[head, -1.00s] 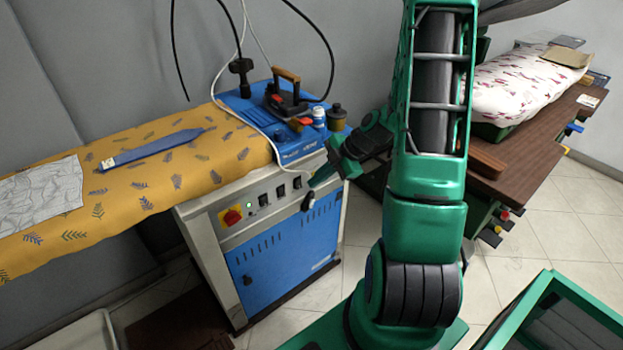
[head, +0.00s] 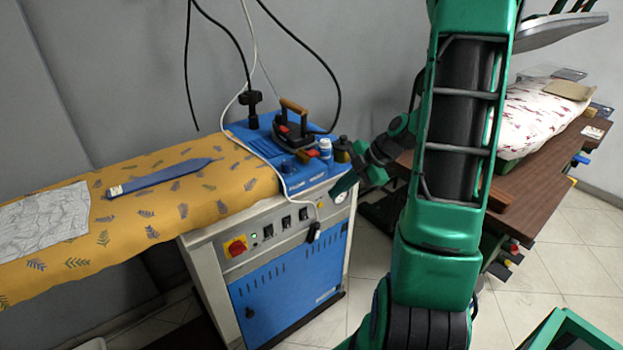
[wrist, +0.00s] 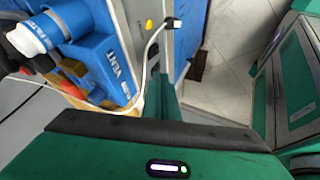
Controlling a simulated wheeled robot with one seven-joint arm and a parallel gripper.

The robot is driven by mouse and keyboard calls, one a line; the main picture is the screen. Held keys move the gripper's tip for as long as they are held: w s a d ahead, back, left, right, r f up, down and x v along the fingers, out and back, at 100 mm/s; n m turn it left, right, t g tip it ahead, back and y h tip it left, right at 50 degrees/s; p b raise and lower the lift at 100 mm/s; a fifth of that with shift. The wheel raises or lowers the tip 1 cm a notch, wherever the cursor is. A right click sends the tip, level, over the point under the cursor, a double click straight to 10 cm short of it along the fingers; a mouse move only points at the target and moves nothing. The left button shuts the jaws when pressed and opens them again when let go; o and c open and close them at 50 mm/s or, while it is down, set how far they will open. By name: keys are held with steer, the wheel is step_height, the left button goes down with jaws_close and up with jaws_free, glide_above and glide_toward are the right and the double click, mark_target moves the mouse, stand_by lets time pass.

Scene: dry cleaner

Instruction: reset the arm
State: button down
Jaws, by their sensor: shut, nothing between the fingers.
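My green arm runs down the right middle of the head view. My gripper (head: 343,187) is at its far side, by the upper right corner of the ironing station. Its fingers are shut with nothing between them. In the wrist view, the dark-edged green gripper body fills the bottom and a green finger (wrist: 167,98) points away, beside a white cable. Whether it touches the station cannot be told.
The ironing station (head: 290,285) has a blue top with an iron (head: 290,127), bottles and a white cable. Its yellow board (head: 235,195) holds a blue sleeve-like piece (head: 160,178) and a grey cloth (head: 45,222). A brown table (head: 545,165) stands right. Tiled floor lies between.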

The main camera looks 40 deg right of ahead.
steer(key=shift+a, duration=0.1)
steer(key=s+a+r+m+g+h, duration=0.1)
steer(key=s+a+r+m, duration=0.1)
steer(key=s+m, duration=0.5)
steer(key=s+a+r+m+g+h, duration=0.2)
steer(key=s+r+m, duration=0.3)
steer(key=s+m, duration=0.3)
steer(key=s+a+r+m+g+h, duration=0.2)
steer(key=s+a+r+m, duration=0.1)
steer(key=s+m, duration=0.5)
steer(key=shift+s+r, duration=0.5)
steer(key=shift+s, duration=0.2)
